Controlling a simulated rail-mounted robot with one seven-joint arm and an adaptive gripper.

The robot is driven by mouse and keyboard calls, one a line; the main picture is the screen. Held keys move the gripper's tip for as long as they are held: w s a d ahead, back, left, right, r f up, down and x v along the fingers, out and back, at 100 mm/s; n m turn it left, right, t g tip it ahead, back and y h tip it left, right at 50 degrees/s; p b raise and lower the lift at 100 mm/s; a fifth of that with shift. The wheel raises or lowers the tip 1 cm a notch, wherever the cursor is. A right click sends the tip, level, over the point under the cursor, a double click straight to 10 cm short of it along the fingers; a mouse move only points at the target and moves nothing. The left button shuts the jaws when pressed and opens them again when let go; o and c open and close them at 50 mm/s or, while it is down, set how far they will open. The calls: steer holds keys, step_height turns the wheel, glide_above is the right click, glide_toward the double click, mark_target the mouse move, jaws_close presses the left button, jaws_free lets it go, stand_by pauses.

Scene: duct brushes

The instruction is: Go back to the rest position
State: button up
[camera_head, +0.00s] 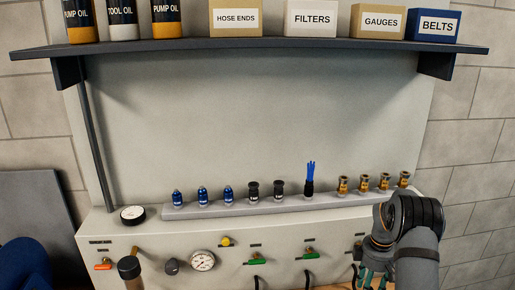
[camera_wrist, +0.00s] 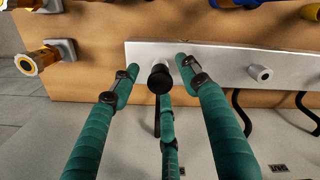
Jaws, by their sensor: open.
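My gripper (camera_head: 375,275) is low at the right in the head view, in front of the panel, partly hidden by my own wrist. In the wrist view its three teal fingers (camera_wrist: 160,85) are spread open. A black round-ended part (camera_wrist: 159,79) on a pale strip (camera_wrist: 215,62) shows between the fingers; I cannot tell whether any finger touches it. A blue-bristled brush (camera_head: 310,180) stands upright in the long grey rack (camera_head: 265,206), well up and left of my gripper.
The rack also holds blue (camera_head: 203,196), black (camera_head: 253,191) and brass (camera_head: 384,181) fittings. Above is a shelf (camera_head: 250,45) with bottles and boxes. Below are a gauge (camera_head: 202,260) and valve handles (camera_head: 310,255). Brass-coloured fittings (camera_wrist: 37,60) stick out at the wrist view's left.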

steer(key=shift+r, duration=0.1)
stand_by(0.3)
step_height(320, 180, up, 12)
step_height(320, 180, down, 12)
steer(key=shift+s+r, duration=0.1)
steer(key=shift+r, duration=0.1)
step_height(320, 180, up, 6)
steer(key=p, duration=0.5)
steer(key=shift+r, duration=0.15)
